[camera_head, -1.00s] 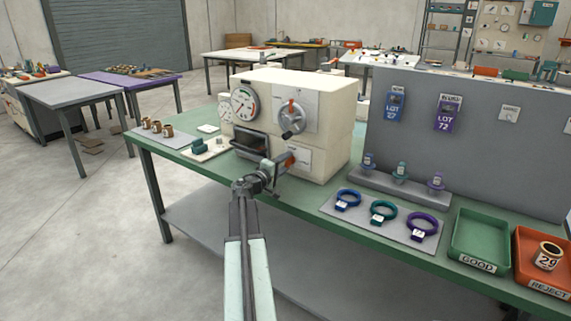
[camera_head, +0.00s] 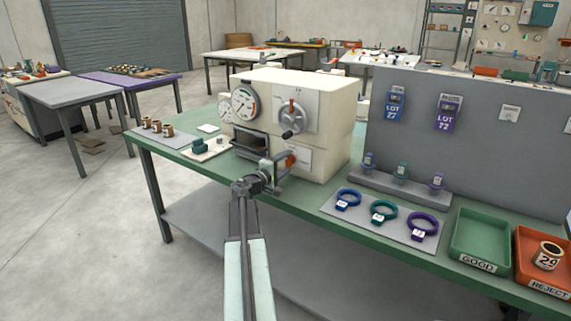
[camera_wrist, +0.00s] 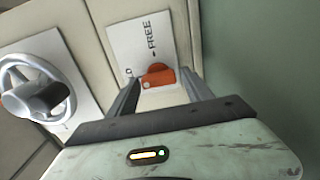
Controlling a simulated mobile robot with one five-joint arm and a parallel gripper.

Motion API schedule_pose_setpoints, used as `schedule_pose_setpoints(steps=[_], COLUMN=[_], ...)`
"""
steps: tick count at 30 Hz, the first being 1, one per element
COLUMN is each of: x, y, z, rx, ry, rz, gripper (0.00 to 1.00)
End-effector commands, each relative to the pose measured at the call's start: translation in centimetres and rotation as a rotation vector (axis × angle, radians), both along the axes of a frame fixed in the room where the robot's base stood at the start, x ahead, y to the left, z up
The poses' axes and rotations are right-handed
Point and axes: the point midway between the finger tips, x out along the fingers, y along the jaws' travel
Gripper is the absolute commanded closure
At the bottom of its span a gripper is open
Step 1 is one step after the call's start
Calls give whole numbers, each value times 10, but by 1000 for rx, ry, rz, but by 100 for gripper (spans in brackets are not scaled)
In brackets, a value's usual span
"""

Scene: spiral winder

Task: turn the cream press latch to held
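The cream press (camera_head: 335,135) stands on the green bench. Its latch is an orange lever (camera_wrist: 158,76) on a white plate (camera_wrist: 143,42) marked FREE, with a second, partly hidden word at left. The lever also shows small in the head view (camera_head: 291,160). My gripper (camera_wrist: 161,79) is open, with one finger on each side of the lever in the wrist view. I cannot tell whether the fingers touch it. In the head view my gripper (camera_head: 279,168) is close to the press's lower front. The lever's lower part is hidden in the wrist view.
A handwheel with a dark knob (camera_wrist: 40,97) sits left of the latch in the wrist view. A dial gauge (camera_head: 244,103) is on the press front. Colored rings (camera_head: 384,211) lie on a grey mat at right. Green and red trays stand farther right.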

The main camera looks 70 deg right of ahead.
Motion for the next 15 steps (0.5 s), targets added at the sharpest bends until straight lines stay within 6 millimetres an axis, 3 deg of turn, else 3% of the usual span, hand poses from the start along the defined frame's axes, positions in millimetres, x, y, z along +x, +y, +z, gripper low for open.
schedule_pose_setpoints(steps=[10, 15], x=[0, 3], y=[0, 16], z=[1, 1], rx=[-2, -2], ry=[1, 1], rz=[1, 1], gripper=[33, 33])
